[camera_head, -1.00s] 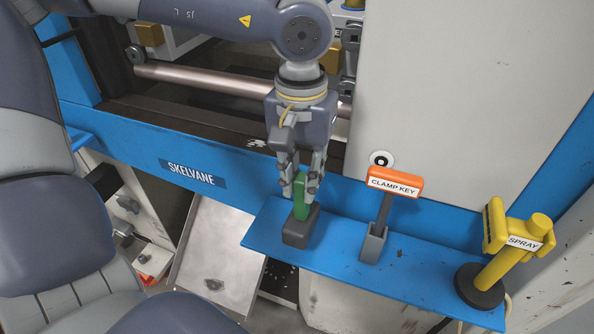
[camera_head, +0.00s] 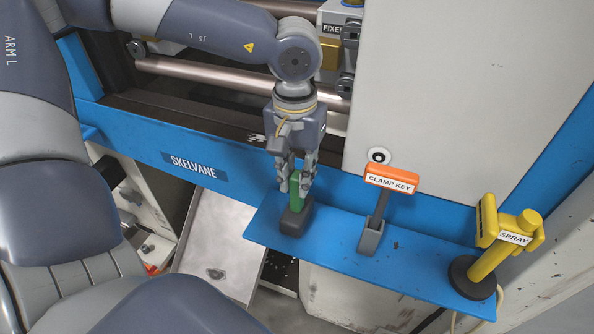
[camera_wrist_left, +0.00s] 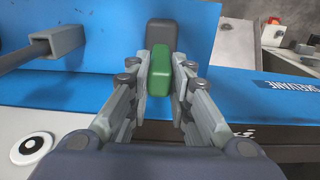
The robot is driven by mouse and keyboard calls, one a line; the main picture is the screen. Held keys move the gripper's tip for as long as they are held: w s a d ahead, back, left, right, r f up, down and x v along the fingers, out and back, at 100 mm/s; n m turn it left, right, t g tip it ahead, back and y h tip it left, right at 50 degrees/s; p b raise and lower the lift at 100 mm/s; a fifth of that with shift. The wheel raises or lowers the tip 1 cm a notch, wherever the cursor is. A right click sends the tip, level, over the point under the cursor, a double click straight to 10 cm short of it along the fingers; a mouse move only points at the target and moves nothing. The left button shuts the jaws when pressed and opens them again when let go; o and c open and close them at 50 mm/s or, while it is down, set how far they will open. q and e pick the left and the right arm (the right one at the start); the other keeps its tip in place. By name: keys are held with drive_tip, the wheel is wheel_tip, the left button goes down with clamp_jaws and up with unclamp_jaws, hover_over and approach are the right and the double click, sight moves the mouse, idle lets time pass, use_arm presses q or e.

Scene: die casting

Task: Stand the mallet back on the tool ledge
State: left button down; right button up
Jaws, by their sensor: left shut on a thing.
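The mallet has a green handle (camera_head: 297,191) and a dark grey head (camera_head: 296,219). It stands upright, head down, at the left end of the blue tool ledge (camera_head: 335,252). The head appears to rest on the ledge. My left gripper (camera_head: 295,185) comes from above and is shut on the green handle. In the left wrist view the handle (camera_wrist_left: 160,72) sits between both fingers, with the head (camera_wrist_left: 161,35) beyond it. My right gripper is not in view.
An orange clamp key (camera_head: 391,182) stands in a grey socket (camera_head: 371,238) right of the mallet. A yellow spray tool (camera_head: 500,245) stands in a round dark base at the ledge's right end. A blue beam (camera_head: 230,190) and a pale panel (camera_head: 450,110) lie behind.

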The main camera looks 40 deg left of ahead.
use_arm(q)
drive_tip(key=shift+f, duration=0.15)
drive_tip(key=c, duration=1.4)
unclamp_jaws()
drive_tip(key=shift+c, duration=0.2)
drive_tip(key=shift+r, duration=0.35)
wheel_tip(320, 180, up, 12)
drive_tip(key=b, duration=0.1)
drive_tip(key=shift+f, duration=0.15)
drive_tip(key=shift+a, duration=0.1)
